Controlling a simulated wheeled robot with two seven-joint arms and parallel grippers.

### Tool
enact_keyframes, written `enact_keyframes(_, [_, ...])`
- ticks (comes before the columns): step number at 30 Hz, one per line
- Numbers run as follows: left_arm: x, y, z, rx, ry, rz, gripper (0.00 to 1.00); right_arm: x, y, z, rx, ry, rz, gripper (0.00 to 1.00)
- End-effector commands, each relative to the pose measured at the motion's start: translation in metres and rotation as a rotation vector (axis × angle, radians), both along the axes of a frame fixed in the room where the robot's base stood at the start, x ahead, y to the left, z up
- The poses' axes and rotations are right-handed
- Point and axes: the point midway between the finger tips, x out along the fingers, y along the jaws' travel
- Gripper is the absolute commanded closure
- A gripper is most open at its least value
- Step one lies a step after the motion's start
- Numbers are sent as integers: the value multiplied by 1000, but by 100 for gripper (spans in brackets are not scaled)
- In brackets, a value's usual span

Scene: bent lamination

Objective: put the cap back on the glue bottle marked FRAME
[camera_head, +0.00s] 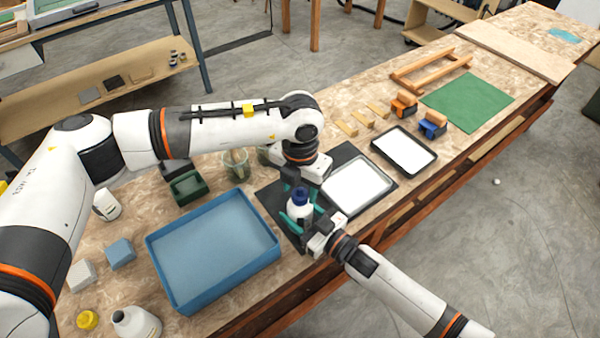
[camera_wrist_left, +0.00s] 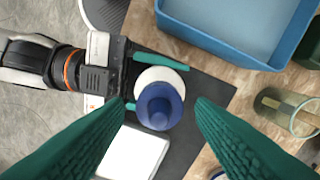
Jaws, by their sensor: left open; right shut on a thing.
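A white bottle (camera_head: 298,210) with a blue top (camera_head: 300,195) stands upright over the dark mat. In the left wrist view the white body (camera_wrist_left: 151,75) shows around the blue top (camera_wrist_left: 160,106). Its marking is not readable. My right gripper (camera_head: 304,218) is shut on the bottle's body from the front right. My left gripper (camera_head: 296,181) is just above the blue top, pointing down.
A blue tray (camera_head: 158,263) is left of the bottle. A white pad (camera_head: 358,186) lies on the dark mat to the right. A glass jar (camera_head: 236,163) and a green box (camera_head: 185,187) stand behind. A yellow cap (camera_head: 87,319) and another white bottle (camera_head: 136,322) are at bottom left.

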Motion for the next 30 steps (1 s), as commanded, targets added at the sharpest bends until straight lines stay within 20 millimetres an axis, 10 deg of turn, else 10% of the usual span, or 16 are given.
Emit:
enact_keyframes(14, [0,0,-16,0,0,-1,50,0,0,0,-1,1,0,100])
enact_keyframes(23, [0,0,-16,1,-1,-1,96,0,0,0,-1,1,0,100])
enact_keyframes(30, [0,0,-16,1,-1,-95,96,0,0,0,-1,1,0,100])
